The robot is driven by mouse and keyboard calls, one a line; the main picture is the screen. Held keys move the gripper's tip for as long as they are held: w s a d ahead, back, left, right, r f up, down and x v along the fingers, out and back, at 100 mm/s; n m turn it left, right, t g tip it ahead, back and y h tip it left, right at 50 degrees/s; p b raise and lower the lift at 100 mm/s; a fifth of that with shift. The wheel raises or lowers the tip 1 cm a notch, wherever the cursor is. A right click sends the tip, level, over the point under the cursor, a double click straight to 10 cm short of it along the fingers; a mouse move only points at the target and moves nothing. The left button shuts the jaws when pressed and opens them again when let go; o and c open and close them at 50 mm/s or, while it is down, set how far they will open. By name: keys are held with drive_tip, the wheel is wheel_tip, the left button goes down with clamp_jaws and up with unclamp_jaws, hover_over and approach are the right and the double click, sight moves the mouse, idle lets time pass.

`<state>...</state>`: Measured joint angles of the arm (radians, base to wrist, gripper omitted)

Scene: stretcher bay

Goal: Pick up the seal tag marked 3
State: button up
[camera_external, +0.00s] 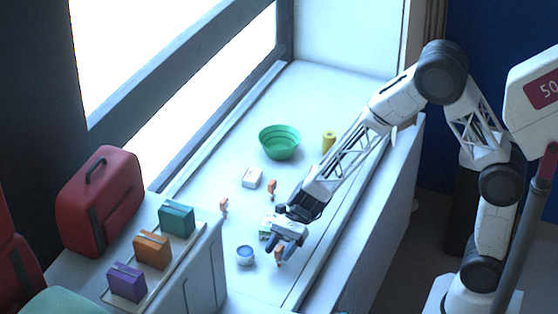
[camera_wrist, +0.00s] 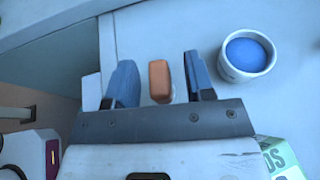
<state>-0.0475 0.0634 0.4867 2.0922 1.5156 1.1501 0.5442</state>
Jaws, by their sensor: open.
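Several small orange tags stand on the white counter in the external view: one at the left (camera_external: 224,207), one farther back (camera_external: 272,188), and one at my gripper (camera_external: 283,248). The tag at my gripper (camera_external: 279,256) is partly hidden by the fingers. In the wrist view an orange tag (camera_wrist: 160,80) shows between my two blue fingers, with a visible gap on each side. My gripper is open and points down at the counter. No number can be read on any tag, so I cannot tell which is marked 3.
A blue-topped white cup (camera_wrist: 246,55) stands close to the right finger in the wrist view. A green-and-white carton (camera_external: 265,226) is beside my gripper. A white box (camera_external: 252,178), green bowl (camera_external: 280,142) and yellow cylinder (camera_external: 329,141) stand farther back.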

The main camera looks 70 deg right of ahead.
sight(283, 248)
drive_tip(key=shift+c, duration=0.3)
clamp_jaws()
drive_tip(key=shift+r, duration=0.1)
drive_tip(key=shift+r, duration=0.65)
drive_tip(key=shift+s+d+r, duration=0.1)
drive_tip(key=shift+s+r, duration=0.15)
drive_tip(key=shift+r, duration=0.3)
drive_tip(key=shift+s+d+r, duration=0.1)
drive_tip(key=shift+s+r, duration=0.1)
drive_tip(key=shift+r, duration=0.35)
drive_tip(key=s+d+r, duration=0.1)
drive_tip(key=s+d, duration=0.3)
drive_tip(key=s, duration=1)
drive_tip(key=shift+s+d+r, duration=0.15)
drive_tip(key=shift+s, duration=0.05)
